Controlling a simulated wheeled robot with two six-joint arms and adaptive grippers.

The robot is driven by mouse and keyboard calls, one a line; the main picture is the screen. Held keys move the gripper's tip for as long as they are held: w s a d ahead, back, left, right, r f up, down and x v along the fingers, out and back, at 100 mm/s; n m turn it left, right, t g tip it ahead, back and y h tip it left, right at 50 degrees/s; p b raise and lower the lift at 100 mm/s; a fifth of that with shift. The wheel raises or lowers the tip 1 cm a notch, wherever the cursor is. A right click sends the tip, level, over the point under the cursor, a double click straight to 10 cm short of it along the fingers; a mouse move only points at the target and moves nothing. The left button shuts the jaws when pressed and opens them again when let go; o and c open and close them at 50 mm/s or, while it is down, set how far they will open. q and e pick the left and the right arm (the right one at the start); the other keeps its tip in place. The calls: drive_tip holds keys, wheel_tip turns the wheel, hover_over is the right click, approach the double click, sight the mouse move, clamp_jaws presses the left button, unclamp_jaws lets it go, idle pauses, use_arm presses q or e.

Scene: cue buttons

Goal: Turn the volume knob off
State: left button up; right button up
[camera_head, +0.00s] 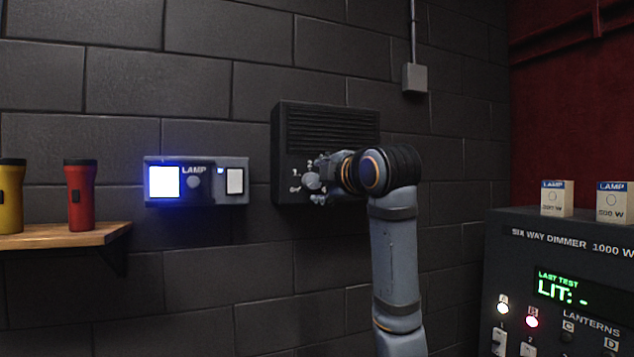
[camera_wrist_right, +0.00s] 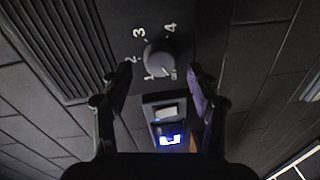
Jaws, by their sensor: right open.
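The grey round volume knob (camera_head: 312,181) is on the front of a dark wall speaker box (camera_head: 325,115), below its slatted grille. It also shows in the right wrist view (camera_wrist_right: 159,58), with the marks 1, 2, 3 and 4 around it and a small mark at its lower right that I cannot read. I cannot tell for certain which mark the knob points to. My right gripper (camera_head: 324,178) is in front of the knob and partly covers the panel. In the wrist view its open fingers (camera_wrist_right: 158,78) lie either side of the knob, with gaps. My left gripper is not in view.
Left of the speaker is a lamp switch box (camera_head: 195,200) with a lit panel. A dimmer console (camera_head: 520,260) with two small boxes on top stands at the right.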

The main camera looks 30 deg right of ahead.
drive_tip(key=f+v, duration=0.1)
drive_tip(key=v, duration=0.8)
drive_tip(key=shift+s+r, duration=0.2)
drive_tip(key=shift+r, duration=0.25)
